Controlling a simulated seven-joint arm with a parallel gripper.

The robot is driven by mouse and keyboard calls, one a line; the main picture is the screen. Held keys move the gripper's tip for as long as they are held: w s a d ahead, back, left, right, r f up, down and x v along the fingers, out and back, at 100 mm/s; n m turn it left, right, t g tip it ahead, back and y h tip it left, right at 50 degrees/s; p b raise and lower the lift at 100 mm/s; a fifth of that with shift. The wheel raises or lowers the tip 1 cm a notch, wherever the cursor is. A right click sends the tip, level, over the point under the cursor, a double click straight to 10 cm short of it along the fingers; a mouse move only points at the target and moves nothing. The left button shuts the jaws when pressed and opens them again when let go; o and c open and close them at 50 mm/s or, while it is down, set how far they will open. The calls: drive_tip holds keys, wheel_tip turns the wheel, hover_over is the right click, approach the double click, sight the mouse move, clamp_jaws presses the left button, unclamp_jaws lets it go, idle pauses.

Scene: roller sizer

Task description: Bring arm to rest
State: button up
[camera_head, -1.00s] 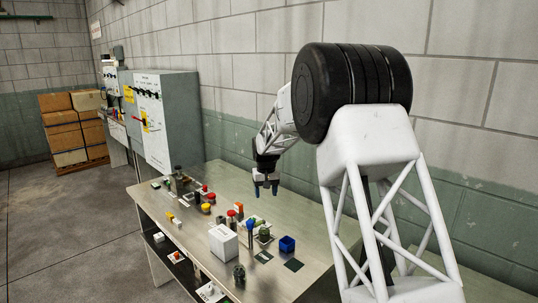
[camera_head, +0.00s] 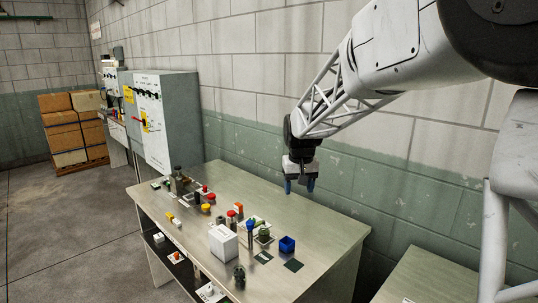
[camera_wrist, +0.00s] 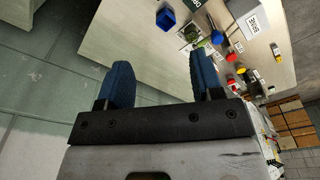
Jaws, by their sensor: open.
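My gripper (camera_head: 300,186) hangs above the far edge of the metal table (camera_head: 325,240), near the wall, fingers pointing down. Its two blue fingers are apart with nothing between them. In the wrist view my gripper (camera_wrist: 161,82) also shows open and empty, with bare tabletop beyond the fingertips. My white lattice arm reaches in from the upper right.
On the table stand a blue open box (camera_head: 287,244), a white box (camera_head: 223,241), a dark knobbed part (camera_head: 239,275) and several coloured buttons. Grey cabinets (camera_head: 167,120) stand behind at left. Stacked cartons (camera_head: 72,130) are farther back. The table's right end is clear.

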drive_tip(key=s+d+r+m, duration=0.1)
drive_tip(key=s+d+r, duration=0.15)
drive_tip(key=s, duration=0.85)
drive_tip(key=s+d+r, duration=0.1)
drive_tip(key=s+d, duration=0.3)
drive_tip(key=s, duration=0.8)
drive_tip(key=s+d+f, duration=0.1)
drive_tip(key=s+f, duration=0.2)
drive_tip(key=s, duration=0.6)
drive_tip(key=s+d+f+t, duration=0.1)
drive_tip(key=s+d+f, duration=0.1)
drive_tip(key=s, duration=0.8)
drive_tip(key=shift+s+f+m, duration=0.2)
drive_tip(key=shift+f+m, duration=0.2)
drive_tip(key=shift+f, duration=0.05)
